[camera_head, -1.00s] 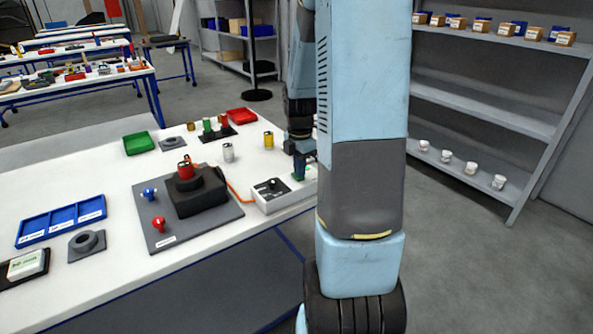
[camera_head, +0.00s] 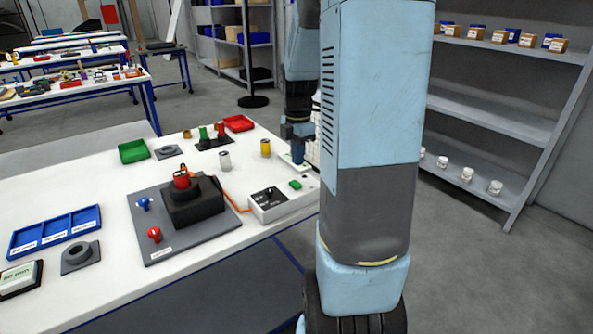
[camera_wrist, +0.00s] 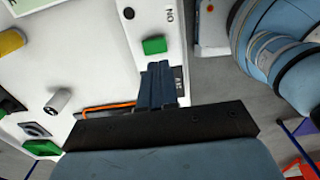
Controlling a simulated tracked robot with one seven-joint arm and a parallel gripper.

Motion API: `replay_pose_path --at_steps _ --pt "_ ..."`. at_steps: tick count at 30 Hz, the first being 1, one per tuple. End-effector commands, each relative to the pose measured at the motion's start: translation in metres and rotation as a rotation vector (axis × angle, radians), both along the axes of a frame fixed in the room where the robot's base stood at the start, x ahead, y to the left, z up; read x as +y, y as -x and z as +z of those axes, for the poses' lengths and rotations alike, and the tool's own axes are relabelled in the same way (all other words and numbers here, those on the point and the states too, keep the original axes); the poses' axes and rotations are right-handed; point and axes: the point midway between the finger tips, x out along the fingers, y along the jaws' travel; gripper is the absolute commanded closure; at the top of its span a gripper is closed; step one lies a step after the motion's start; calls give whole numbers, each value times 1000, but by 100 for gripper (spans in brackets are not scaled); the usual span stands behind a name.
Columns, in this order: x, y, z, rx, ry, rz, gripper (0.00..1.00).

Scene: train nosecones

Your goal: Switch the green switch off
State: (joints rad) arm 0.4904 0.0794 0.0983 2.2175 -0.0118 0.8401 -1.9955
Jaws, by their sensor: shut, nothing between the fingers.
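In the head view my gripper (camera_head: 298,160) is behind and above the switch, partly hidden by my arm.
A grey plate (camera_head: 170,240) with a black block and a red-topped part stands left of the box. An orange cable (camera_head: 236,200) runs to the box. Yellow (camera_head: 265,147) and silver (camera_head: 224,160) cylinders stand behind. A blue tray (camera_head: 30,240) lies far left.

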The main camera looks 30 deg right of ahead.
Motion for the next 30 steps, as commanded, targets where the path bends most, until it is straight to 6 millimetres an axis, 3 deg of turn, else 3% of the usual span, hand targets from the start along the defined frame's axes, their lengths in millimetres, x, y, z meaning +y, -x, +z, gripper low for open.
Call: replay_pose_path --at_steps 6,12,30 --pt "0 0 41 -4 2 2 100" --pt "1 1 62 -2 2 4 100" --pt "2 -2 67 0 1 4 100"
